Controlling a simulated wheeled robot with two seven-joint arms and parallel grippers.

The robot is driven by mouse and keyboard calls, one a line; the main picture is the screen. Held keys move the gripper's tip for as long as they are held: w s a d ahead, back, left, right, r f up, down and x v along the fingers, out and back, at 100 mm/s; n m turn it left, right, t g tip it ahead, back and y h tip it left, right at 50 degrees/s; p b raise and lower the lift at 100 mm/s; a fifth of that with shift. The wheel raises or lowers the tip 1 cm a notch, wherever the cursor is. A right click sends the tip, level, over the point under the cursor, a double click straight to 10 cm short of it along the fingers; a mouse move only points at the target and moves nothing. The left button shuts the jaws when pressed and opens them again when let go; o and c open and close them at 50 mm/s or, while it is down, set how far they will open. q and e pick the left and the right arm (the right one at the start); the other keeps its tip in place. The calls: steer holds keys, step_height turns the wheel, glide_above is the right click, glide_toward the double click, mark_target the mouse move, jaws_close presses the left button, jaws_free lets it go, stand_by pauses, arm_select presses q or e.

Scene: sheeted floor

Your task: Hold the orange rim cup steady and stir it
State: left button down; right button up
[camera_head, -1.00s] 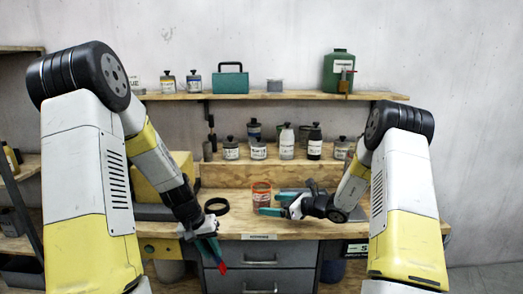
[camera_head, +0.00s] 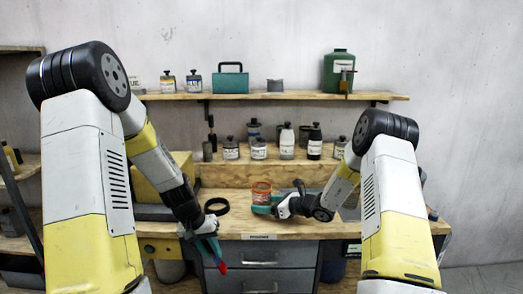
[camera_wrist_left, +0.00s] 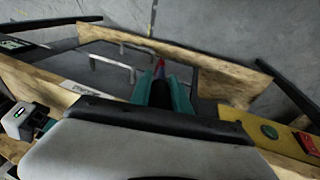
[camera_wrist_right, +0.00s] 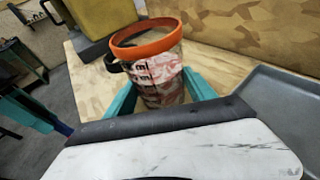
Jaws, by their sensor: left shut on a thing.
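The orange rim cup (camera_head: 261,186), with a red-and-white patterned body and dark handle, stands upright on the wooden bench. It fills the middle of the right wrist view (camera_wrist_right: 160,75). My right gripper (camera_head: 263,206) is level with it, its teal fingers on either side of the cup's lower body. The fingers look spread, and whether they touch the cup is unclear. My left gripper (camera_head: 211,248) hangs in front of the bench edge, shut on a slim dark tool with a red tip (camera_head: 222,270). The tool points down and also shows in the left wrist view (camera_wrist_left: 161,64).
A black ring (camera_head: 217,206) lies on the bench left of the cup. A yellow box (camera_head: 160,178) stands further left. Several labelled bottles (camera_head: 287,144) line the raised step behind. A grey tray (camera_wrist_right: 275,115) lies right of the cup. Drawers (camera_head: 262,257) are below.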

steer(key=c, duration=0.4)
